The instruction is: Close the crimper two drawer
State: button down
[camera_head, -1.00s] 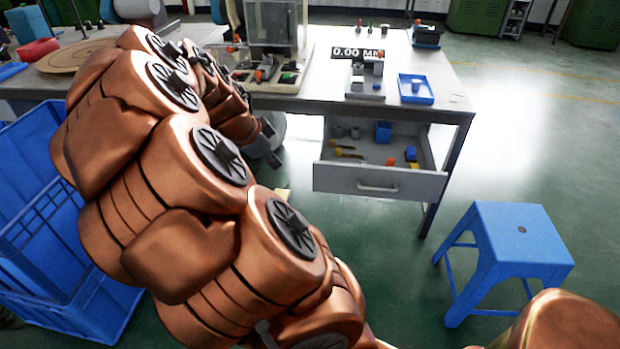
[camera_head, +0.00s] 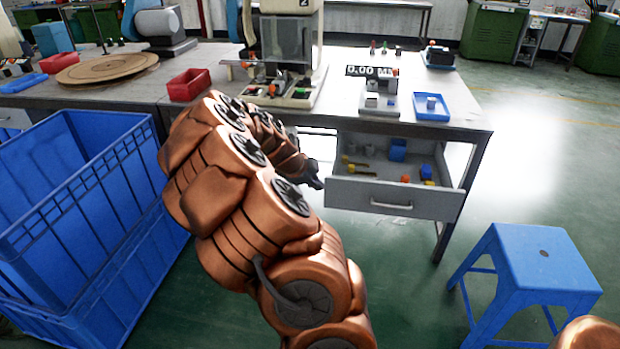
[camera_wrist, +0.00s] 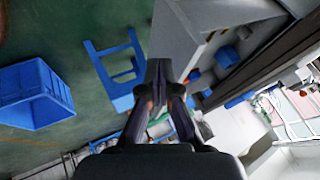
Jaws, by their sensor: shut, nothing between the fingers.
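The grey drawer (camera_head: 391,199) under the workbench is pulled open, with its handle on the front panel. It holds several small yellow, orange and blue parts. A machine marked 2 (camera_head: 291,6) stands on the bench above and left of it. My gripper (camera_head: 314,178) is close to the left end of the drawer front in the head view, partly hidden by my arm. In the wrist view my gripper (camera_wrist: 160,70) is shut and empty, its fingertips overlapping the grey drawer (camera_wrist: 180,35). I cannot tell whether they touch it.
A blue stool (camera_head: 540,262) stands on the floor to the right of the drawer. A large blue crate (camera_head: 125,150) stands to the left of my arm. The bench leg (camera_head: 447,226) is right of the drawer. Open green floor lies in front of the drawer.

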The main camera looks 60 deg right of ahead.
aim_at(329, 185)
jog(key=shift+w+d+f, duration=0.2)
jog(key=shift+d+f, duration=0.15)
jog(key=shift+d, duration=0.5)
jog(key=shift+w+d+f, duration=0.25)
jog(key=shift+d+f, duration=0.05)
jog(key=shift+d, duration=0.55)
jog(key=shift+w+d+f, duration=0.2)
jog(key=shift+d+f, duration=0.15)
jog(key=shift+d, duration=0.5)
